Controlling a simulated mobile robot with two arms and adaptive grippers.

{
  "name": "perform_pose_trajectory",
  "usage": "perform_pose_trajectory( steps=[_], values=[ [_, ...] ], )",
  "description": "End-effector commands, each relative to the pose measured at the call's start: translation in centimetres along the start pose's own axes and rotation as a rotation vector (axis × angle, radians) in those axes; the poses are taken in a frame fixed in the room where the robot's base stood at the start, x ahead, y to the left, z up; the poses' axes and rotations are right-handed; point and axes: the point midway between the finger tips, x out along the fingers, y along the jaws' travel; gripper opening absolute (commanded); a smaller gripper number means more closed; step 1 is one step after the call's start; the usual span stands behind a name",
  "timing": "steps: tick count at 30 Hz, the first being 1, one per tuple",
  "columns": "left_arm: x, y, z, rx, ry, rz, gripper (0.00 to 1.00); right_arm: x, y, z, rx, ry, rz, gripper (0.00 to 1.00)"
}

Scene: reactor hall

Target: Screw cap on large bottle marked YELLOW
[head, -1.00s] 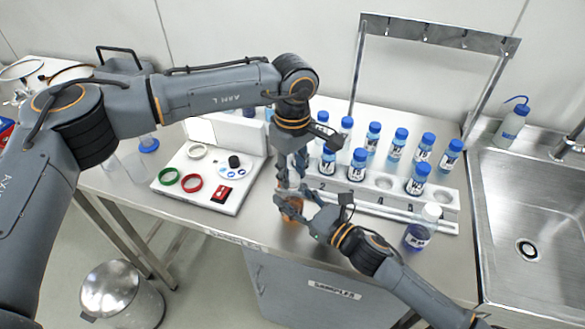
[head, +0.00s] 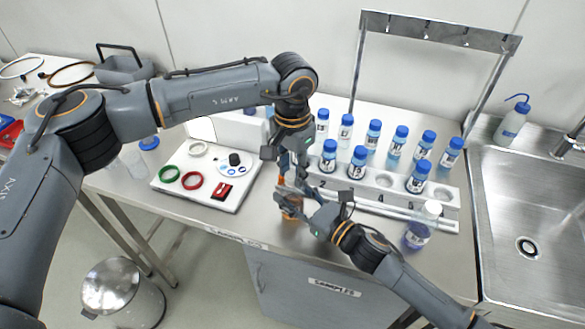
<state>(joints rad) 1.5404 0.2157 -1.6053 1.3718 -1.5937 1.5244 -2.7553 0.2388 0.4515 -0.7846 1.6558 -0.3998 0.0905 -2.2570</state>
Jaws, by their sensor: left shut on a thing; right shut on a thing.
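An orange-brown bottle (head: 289,209) stands near the front edge of the metal table, mostly hidden by my grippers; no marking on it is readable. My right gripper (head: 291,199) comes in from the lower right and is shut on the bottle. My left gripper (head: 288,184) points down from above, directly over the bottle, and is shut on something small. That is probably the cap, but the fingers hide it. I cannot tell whether it touches the bottle's neck.
A rack (head: 330,188) with several blue-capped bottles stands behind. A white-capped bottle with purple liquid (head: 418,229) is at the right, near the sink (head: 525,205). A white board (head: 222,200) with coloured rings lies at the left. A bin (head: 122,297) stands on the floor.

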Motion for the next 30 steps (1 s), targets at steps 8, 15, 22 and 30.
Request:
perform_pose_trajectory(
  steps=[8,15,22,30],
  values=[
    [-0.01,-0.14,-0.02,0.197,0.001,-0.002,0.22,-0.01,0.02,0.0,0.0,0.0,0.001,0.0],
    [-0.01,-0.16,-0.02,0.196,0.001,-0.002,0.22,-0.02,0.03,-0.01,0.0,0.0,0.001,0.0],
    [-0.01,-0.12,-0.02,0.195,0.001,-0.001,0.55,-0.01,0.02,0.0,0.0,0.0,0.001,0.0],
    [-0.4,-0.08,-0.05,0.195,0.002,-0.001,0.55,-0.01,0.01,0.01,0.0,0.0,0.0,0.0]
  ],
)
